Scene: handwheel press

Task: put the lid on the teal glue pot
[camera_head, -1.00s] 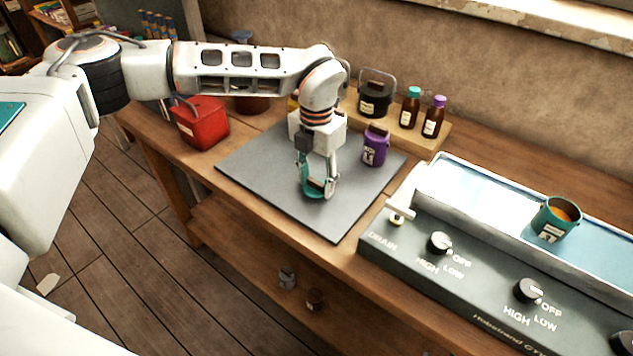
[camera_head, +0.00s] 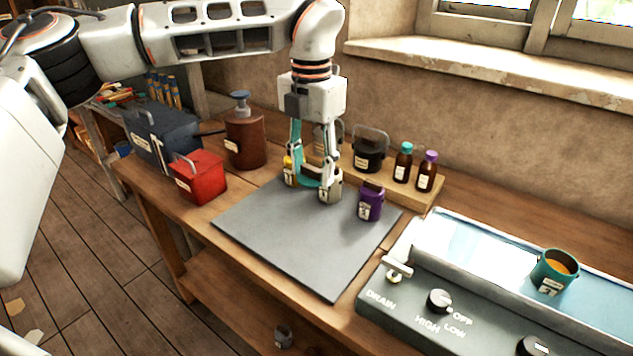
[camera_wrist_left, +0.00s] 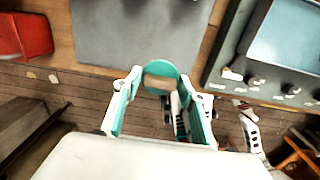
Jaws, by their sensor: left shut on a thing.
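The teal glue pot (camera_head: 553,273) stands upright and open, with orange-brown glue showing, in the water bath at the right of the head view. My left gripper (camera_head: 318,190) points down above the grey mat, far to the left of the pot. It is shut on the teal lid (camera_head: 308,182), which is partly hidden by the fingers. In the left wrist view the lid (camera_wrist_left: 161,70) is a teal disc with a brown grip, between the fingertips (camera_wrist_left: 161,82). My right gripper is not recognisable in either view.
A purple pot (camera_head: 371,205) stands at the mat's right edge. Bottles (camera_head: 403,163) and a black pot (camera_head: 369,152) stand on a wooden board. Knobs (camera_head: 439,301) line the bath's front.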

